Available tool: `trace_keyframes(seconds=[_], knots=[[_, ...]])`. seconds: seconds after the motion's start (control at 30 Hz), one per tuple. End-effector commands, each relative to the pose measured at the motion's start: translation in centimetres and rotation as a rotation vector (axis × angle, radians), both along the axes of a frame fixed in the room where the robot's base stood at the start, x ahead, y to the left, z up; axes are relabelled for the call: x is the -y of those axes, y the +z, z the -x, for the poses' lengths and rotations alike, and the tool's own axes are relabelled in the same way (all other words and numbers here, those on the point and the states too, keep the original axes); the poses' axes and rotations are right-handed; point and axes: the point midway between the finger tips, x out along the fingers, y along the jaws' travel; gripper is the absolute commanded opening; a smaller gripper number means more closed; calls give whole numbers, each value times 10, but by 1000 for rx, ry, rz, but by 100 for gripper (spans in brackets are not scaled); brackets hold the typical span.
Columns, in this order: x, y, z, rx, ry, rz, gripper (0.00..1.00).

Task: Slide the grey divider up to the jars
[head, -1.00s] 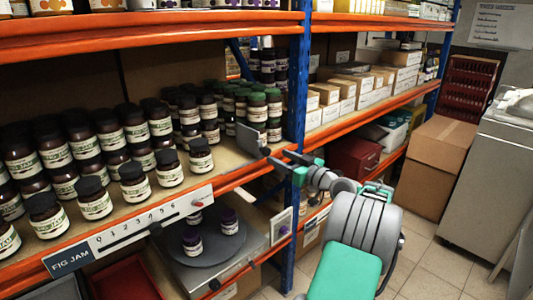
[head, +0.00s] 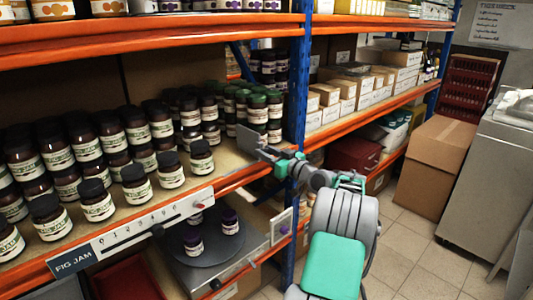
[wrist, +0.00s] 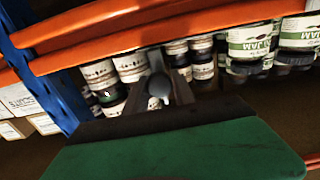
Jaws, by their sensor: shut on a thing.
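The grey divider (head: 249,139) stands on the middle shelf near the blue upright. My gripper (head: 272,153) is at its right end, shut on it; the fingertips are partly hidden in the head view. The fig jam jars (head: 201,158), brown with black lids and pale labels, stand in rows to the left. Bare shelf lies between the divider and the nearest front jar. In the wrist view, my gripper (wrist: 165,92) shows close up, with jars (wrist: 130,65) beyond it; the divider is hard to make out there.
Green-lidded jars (head: 258,108) stand behind the divider. The blue upright (head: 298,95) is close to my gripper. A numbered scale strip (head: 150,220) runs along the orange shelf edge. Below is a round grey plate (head: 210,250) with purple-lidded jars. White boxes fill the right bay.

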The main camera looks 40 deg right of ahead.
Motion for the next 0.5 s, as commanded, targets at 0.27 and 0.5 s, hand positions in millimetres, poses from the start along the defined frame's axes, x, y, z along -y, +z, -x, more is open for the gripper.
trace_keyframes(seconds=[0.27, 0.5], knots=[[0, 0, 0, 0, 0, 0, 3], [0, 0, 0, 0, 0, 0, 0]])
